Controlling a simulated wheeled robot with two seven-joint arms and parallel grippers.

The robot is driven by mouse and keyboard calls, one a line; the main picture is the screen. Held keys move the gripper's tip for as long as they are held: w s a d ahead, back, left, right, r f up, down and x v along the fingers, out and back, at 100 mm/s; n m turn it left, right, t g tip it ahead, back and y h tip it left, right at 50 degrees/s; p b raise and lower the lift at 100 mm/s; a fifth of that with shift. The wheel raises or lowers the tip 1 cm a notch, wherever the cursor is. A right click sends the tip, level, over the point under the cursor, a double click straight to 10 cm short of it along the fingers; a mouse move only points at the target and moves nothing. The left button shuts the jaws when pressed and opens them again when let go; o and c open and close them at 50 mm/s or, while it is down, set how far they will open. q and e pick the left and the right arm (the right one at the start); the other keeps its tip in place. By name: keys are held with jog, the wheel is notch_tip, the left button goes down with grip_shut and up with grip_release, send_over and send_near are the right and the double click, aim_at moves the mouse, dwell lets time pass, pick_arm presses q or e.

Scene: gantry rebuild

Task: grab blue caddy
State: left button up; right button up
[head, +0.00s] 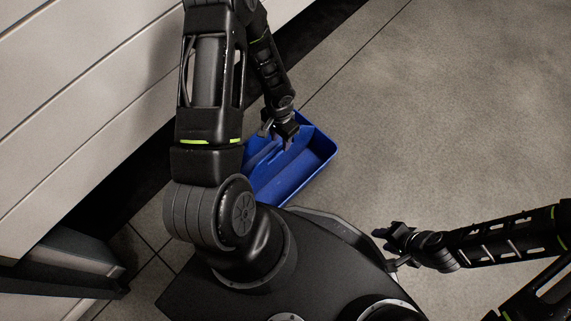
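The blue caddy (312,163) sits on the floor in front of my base, close to the white drawer fronts. It is a shallow tray with a raised middle part. My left gripper (281,138) points down over the caddy's middle, at its raised part. I cannot tell whether its fingers touch or close on it. My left arm hides the caddy's left side, and my base covers its near end. My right gripper (385,243) is low at the right of my base, away from the caddy. Its fingers look apart with nothing between them.
White drawer fronts (75,85) run along the left, with a dark gap at their foot. A dark open drawer or ledge (60,262) juts out at lower left. The grey tiled floor (450,120) is clear on the right.

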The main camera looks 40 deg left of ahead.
aim_at(280, 148)
pick_arm(q)
jog(key=shift+w+a, duration=0.1)
jog(key=shift+a, duration=0.2)
jog(key=shift+f+b, duration=0.5)
jog(key=shift+f, duration=0.85)
notch_tip(280, 148, down, 5)
jog(key=b, duration=0.3)
jog(key=shift+f, duration=0.15)
jog(key=shift+c, duration=0.6)
grip_shut()
